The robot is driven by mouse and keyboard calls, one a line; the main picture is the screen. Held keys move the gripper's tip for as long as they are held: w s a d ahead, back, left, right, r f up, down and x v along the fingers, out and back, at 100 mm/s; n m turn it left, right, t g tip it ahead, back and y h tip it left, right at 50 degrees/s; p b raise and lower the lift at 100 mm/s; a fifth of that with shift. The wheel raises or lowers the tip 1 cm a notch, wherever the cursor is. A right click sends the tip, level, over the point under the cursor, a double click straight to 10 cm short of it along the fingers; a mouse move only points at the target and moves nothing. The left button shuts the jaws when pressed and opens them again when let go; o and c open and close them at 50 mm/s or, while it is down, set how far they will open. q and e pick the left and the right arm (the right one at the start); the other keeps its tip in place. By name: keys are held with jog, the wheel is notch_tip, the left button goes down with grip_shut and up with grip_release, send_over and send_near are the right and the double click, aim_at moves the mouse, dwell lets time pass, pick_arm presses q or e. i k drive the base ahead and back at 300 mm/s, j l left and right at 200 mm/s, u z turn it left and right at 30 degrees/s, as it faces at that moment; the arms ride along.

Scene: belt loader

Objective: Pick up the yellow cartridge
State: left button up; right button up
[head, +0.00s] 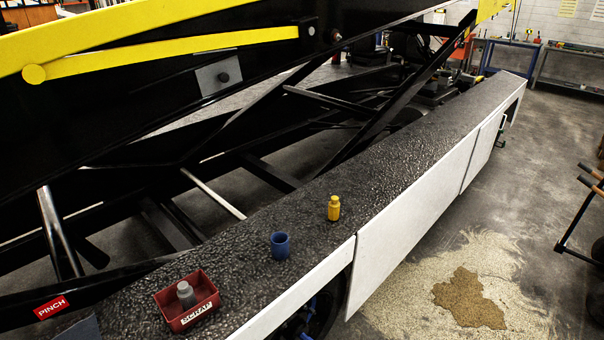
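The yellow cartridge (334,208) stands upright on the dark, rough-topped ledge (400,150) of the belt loader, near the ledge's front edge. It has a narrower cap on top. Nothing touches it. Neither of my grippers shows in the head view.
A blue cup-like holder (280,246) stands left of the cartridge. Further left is a red tray (170,312) with a grey cartridge (186,293) in it. The loader's black frame and yellow rails (160,58) rise behind the ledge. Bare ledge extends to the upper right.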

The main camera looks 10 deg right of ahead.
aim_at(333, 209)
jog(key=i+l, duration=0.1)
jog(key=l, duration=0.35)
jog(key=i+l, duration=0.1)
jog(key=l, duration=0.35)
jog(key=i+l, duration=0.15)
jog(key=l, duration=0.3)
